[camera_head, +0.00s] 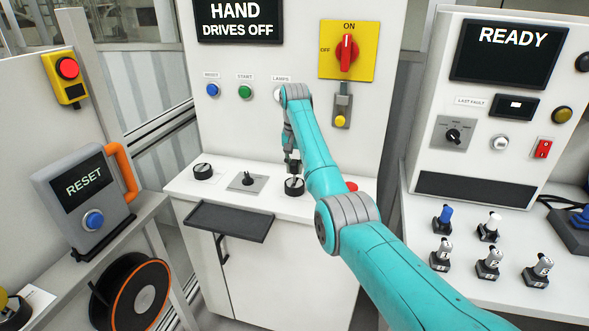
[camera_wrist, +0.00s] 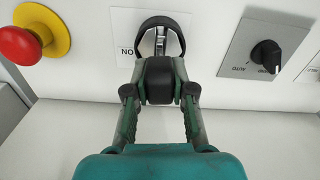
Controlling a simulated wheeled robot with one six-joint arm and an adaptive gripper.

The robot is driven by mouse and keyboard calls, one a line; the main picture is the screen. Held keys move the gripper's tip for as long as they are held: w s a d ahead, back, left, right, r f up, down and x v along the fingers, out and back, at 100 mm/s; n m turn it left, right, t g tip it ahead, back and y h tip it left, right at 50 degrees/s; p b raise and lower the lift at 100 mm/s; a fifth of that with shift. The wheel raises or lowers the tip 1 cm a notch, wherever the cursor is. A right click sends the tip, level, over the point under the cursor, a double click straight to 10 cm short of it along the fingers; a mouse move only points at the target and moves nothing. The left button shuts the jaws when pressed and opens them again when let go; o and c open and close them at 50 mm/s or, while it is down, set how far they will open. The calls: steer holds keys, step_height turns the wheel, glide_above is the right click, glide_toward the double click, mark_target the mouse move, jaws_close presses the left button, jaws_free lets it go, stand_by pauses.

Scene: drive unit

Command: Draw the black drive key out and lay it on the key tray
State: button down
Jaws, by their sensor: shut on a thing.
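My gripper (camera_head: 292,165) is over the white ledge of the middle cabinet, at the right one of its two round black-rimmed fittings (camera_head: 294,187). In the wrist view my gripper (camera_wrist: 160,82) is shut on the black head of the drive key (camera_wrist: 160,78). The fitting (camera_wrist: 177,31) shows just beyond it as a black ring with a silver piece inside. I cannot tell how deep the key sits. The dark key tray (camera_head: 231,220) sticks out from the cabinet front, lower left of my gripper, and looks empty.
A black selector knob (camera_head: 247,180) and another round fitting (camera_head: 203,171) are on the ledge to the left. A red mushroom button (camera_wrist: 20,45) on a yellow base is close to my gripper. A door handle (camera_head: 222,250) hangs below the tray.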

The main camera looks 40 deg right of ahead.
steer(key=shift+r, duration=1.1)
steer(key=shift+r, duration=0.1)
steer(key=shift+r, duration=2.4)
